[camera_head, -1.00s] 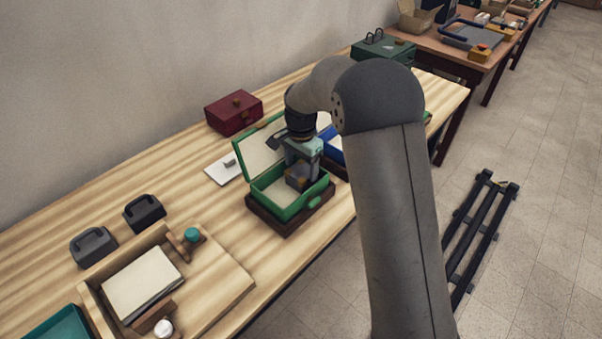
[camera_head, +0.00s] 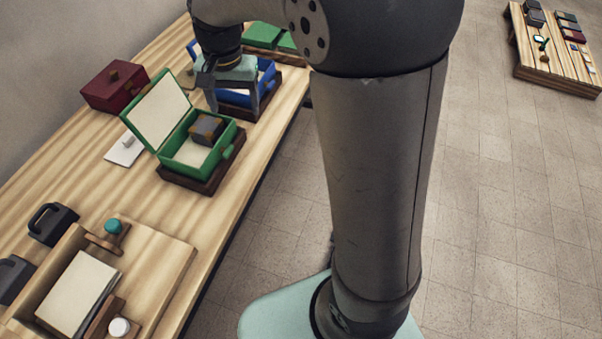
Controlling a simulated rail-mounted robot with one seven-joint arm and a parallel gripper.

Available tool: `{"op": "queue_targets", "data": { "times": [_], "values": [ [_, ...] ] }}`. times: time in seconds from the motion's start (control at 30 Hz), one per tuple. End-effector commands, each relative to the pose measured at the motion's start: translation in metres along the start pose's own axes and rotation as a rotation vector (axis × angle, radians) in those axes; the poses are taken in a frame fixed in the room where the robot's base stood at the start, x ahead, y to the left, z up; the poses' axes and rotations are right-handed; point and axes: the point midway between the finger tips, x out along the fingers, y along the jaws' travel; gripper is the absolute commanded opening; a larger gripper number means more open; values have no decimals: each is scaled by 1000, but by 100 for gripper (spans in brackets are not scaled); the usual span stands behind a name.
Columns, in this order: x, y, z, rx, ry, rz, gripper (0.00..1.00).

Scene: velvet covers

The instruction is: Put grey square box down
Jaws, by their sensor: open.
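The grey square box (camera_head: 207,128), with tan-brown patches, rests inside the open green case (camera_head: 229,152), toward its back right corner. The case has a pale lining and its lid is raised at the back left. My gripper (camera_head: 234,108) is open and empty, fingers pointing down. It is above and to the right of the grey box, apart from it, in front of an open blue case (camera_head: 268,76). Part of the blue case is hidden by my gripper.
The green case sits on a dark brown base (camera_head: 182,182). A dark red box (camera_head: 115,88) and a white plate (camera_head: 124,149) are to its left. A teal-knobbed stamp (camera_head: 113,228), a wooden tray (camera_head: 166,248) and dark handled objects (camera_head: 52,222) are nearer. Floor lies right.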

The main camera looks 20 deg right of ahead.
Motion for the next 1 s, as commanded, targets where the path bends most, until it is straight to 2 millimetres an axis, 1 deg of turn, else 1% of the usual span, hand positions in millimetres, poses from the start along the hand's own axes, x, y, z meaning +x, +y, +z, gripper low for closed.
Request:
{"op": "queue_targets", "data": {
  "times": [0.03, 0.07, 0.1, 0.17, 0.2, 0.3, 0.33, 0.4, 0.5, 1.0],
  "values": [
    [-5, 32, 25, -62, 6, -5, 71],
    [-5, 48, 38, -105, 9, -6, 71],
    [-4, 68, 57, -162, 11, -7, 71],
    [1, 94, 83, -240, 17, -8, 71],
    [5, 110, 100, -287, 19, -7, 71],
    [18, 139, 133, -382, 24, -5, 71],
    [21, 145, 141, -405, 24, -4, 71],
    [28, 155, 154, -445, 26, -3, 71],
    [32, 162, 164, -473, 26, -2, 71],
    [33, 162, 164, -478, 25, -1, 71]
  ]
}}
